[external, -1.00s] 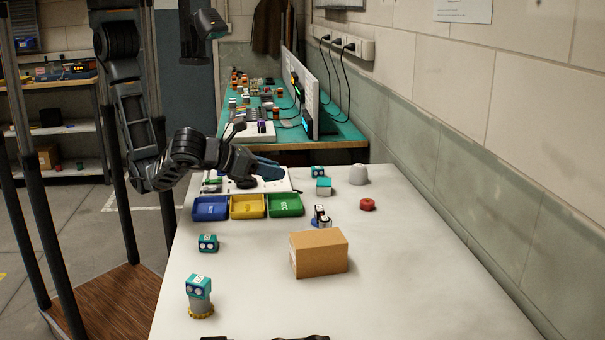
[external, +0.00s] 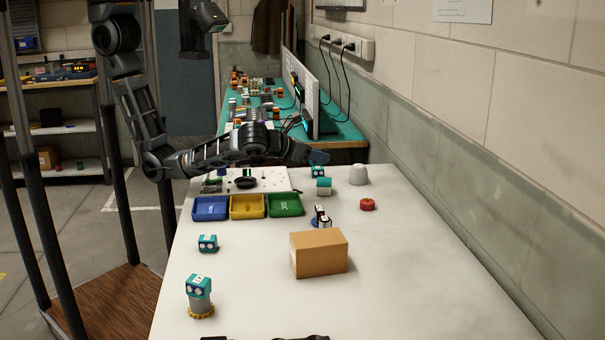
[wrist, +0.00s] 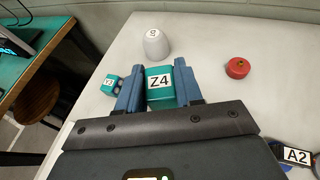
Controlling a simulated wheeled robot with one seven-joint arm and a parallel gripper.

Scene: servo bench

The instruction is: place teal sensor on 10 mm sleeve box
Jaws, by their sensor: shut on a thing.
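My gripper (external: 318,158) is above the far part of the bench. In the wrist view its blue fingers (wrist: 158,88) are on both sides of a teal block marked Z4 (wrist: 159,82), the teal sensor, and shut on it. In the wrist view I cannot make this box out behind the held block. A plain brown carton (external: 318,255) stands nearer. No readable lettering shows which is the 10 mm sleeve box.
Blue, yellow and green trays (external: 248,207) are left. More teal sensors (external: 207,243) stand nearer. The right front bench is clear.

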